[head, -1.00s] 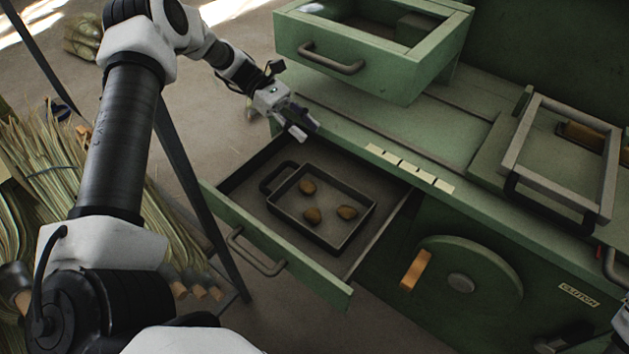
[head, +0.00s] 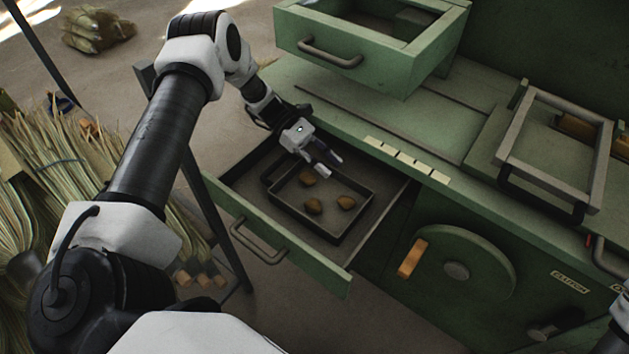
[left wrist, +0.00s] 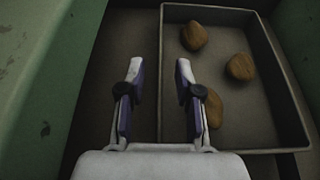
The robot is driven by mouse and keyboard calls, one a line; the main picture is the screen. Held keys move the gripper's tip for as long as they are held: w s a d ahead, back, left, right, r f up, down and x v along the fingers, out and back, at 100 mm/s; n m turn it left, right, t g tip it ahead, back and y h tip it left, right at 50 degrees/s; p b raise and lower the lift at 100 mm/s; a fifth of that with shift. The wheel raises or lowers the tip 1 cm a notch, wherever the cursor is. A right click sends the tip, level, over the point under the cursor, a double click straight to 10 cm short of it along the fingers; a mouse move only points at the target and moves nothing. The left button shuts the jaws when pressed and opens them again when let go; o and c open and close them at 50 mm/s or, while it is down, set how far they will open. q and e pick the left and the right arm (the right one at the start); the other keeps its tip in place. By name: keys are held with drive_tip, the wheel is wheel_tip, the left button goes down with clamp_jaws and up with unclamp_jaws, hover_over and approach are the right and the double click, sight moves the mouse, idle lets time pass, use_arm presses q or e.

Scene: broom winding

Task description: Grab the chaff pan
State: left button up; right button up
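The chaff pan (head: 333,236) is a dark rectangular tray lying in the open lower drawer, with several brown lumps (head: 345,202) in it. My left gripper (head: 328,166) is over the pan's back edge, fingers pointing down into the drawer. In the left wrist view the left gripper (left wrist: 157,70) is open, with its two fingers apart. My right gripper is not clearly seen.
The green lower drawer (head: 303,270) is pulled out, with a bar handle. An upper drawer (head: 395,60) juts out above, close to my left arm. A wheel (head: 490,270) is on the cabinet front. Straw bundles (head: 45,165) stand at left.

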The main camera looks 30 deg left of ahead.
use_arm(q)
clamp_jaws()
drive_tip(key=shift+r, duration=0.1)
